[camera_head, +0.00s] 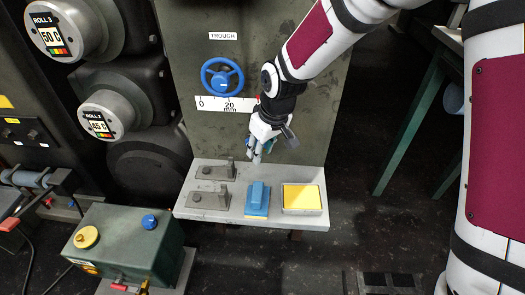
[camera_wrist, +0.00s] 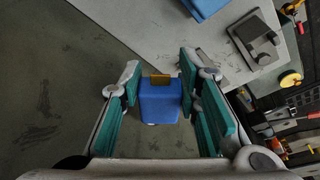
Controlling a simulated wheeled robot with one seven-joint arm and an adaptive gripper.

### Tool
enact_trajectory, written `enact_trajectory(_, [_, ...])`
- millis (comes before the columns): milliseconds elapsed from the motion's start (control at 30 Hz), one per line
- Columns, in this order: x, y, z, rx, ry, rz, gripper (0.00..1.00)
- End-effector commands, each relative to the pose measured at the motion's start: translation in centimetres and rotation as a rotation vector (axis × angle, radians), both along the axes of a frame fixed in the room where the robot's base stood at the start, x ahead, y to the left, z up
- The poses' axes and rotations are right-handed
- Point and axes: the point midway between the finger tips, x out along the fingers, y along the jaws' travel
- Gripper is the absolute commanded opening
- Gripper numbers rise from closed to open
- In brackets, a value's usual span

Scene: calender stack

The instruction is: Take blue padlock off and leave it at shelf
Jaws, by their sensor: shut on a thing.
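A blue padlock (camera_wrist: 160,102) sits between the teal finger pads of my gripper (camera_wrist: 158,88) in the wrist view. The gripper is shut on it. A small brass-coloured part shows at the padlock's far end. In the head view my gripper (camera_head: 258,150) is above the back part of the grey shelf (camera_head: 245,178), below the blue handwheel. There the padlock is hard to tell from the fingers. The shelf also shows in the wrist view (camera_wrist: 150,25), beyond the fingertips.
On the shelf are two grey metal fittings (camera_head: 212,171) (camera_head: 207,200), a blue block (camera_head: 257,200) and a yellow-topped tray (camera_head: 301,197). A blue handwheel (camera_head: 222,78) and a scale (camera_head: 226,104) are on the panel behind. A green box (camera_head: 125,240) stands at the lower left.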

Motion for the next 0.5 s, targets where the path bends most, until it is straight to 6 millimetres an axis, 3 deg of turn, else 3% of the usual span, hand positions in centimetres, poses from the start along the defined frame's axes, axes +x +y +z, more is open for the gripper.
enact_trajectory(500, [0.0, 0.0, -3.8, 0.000, 0.000, -0.001, 0.00])
